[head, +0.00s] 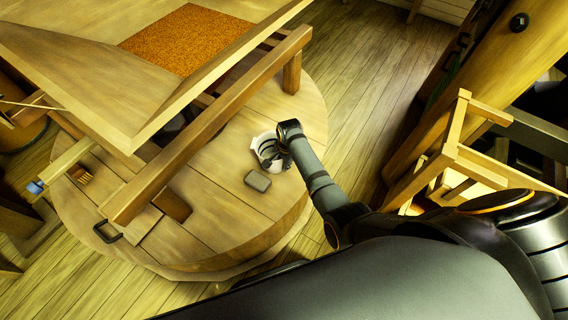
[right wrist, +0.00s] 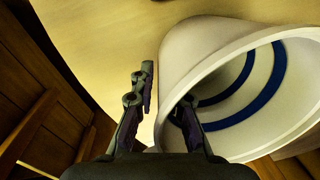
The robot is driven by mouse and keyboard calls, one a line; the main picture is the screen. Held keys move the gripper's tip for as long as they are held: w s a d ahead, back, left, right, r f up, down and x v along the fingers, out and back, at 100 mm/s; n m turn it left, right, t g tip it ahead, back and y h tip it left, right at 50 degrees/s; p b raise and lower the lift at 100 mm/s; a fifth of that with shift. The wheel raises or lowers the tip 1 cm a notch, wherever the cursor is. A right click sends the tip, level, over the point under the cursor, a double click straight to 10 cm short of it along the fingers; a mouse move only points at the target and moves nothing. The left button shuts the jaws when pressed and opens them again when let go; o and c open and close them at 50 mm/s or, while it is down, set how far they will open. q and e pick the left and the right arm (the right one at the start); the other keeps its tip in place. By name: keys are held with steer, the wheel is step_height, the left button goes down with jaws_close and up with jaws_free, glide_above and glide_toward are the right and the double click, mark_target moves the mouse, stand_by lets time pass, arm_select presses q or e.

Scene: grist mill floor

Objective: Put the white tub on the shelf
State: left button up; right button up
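The white tub (head: 257,143) is on the round wooden platform, partly hidden by my right gripper in the head view. In the right wrist view the tub (right wrist: 185,50) shows its open mouth towards me, with dark blue bands inside. My right gripper (right wrist: 165,105) is open at the rim: one finger is outside the tub wall, with a gap to it, and the other is inside the mouth. In the head view my right gripper (head: 275,158) is at the tub. My left gripper is out of view. I cannot identify the shelf for sure.
A small grey block (head: 257,181) lies just below the tub on the platform (head: 225,215). A wooden hopper with orange grain (head: 185,40) and its beams stand to the left. A light wooden frame (head: 455,150) stands at right. A dark handle-like piece (head: 108,232) is at the left edge.

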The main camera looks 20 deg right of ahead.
steer(key=shift+o, duration=0.8)
